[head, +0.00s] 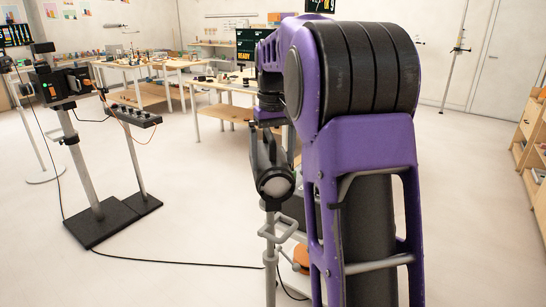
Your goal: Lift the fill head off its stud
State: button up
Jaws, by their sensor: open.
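The fill head (275,183), a dark lamp with a grey ring and pale round face, sits at the top of a silver light stand (270,240), left of my large purple arm. The stud under it is too small to make out. My gripper (271,138) is at the end of my arm, just above and around the upper part of the fill head. It is open. Its fingertips are mostly hidden or too dark to separate from the lamp, so I cannot tell whether they touch it.
At left, a camera rig (62,85) and a control panel (134,115) stand on black base plates (100,222). Cables cross the floor near the light stand. Work tables (150,65) stand behind; wooden shelves (530,140) line the right.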

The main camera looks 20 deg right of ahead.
jog(key=shift+c, duration=0.2)
jog(key=shift+s, duration=0.1)
grip_shut()
jog(key=shift+c, duration=1.3)
grip_release()
jog(key=shift+f, duration=0.1)
jog(key=c, duration=0.9)
jog(key=shift+c, duration=0.5)
jog(key=shift+r+p, duration=0.25)
jog(key=shift+p, duration=0.5)
jog(key=shift+c, duration=0.2)
jog(key=shift+d, duration=0.1)
jog(key=shift+c, duration=0.2)
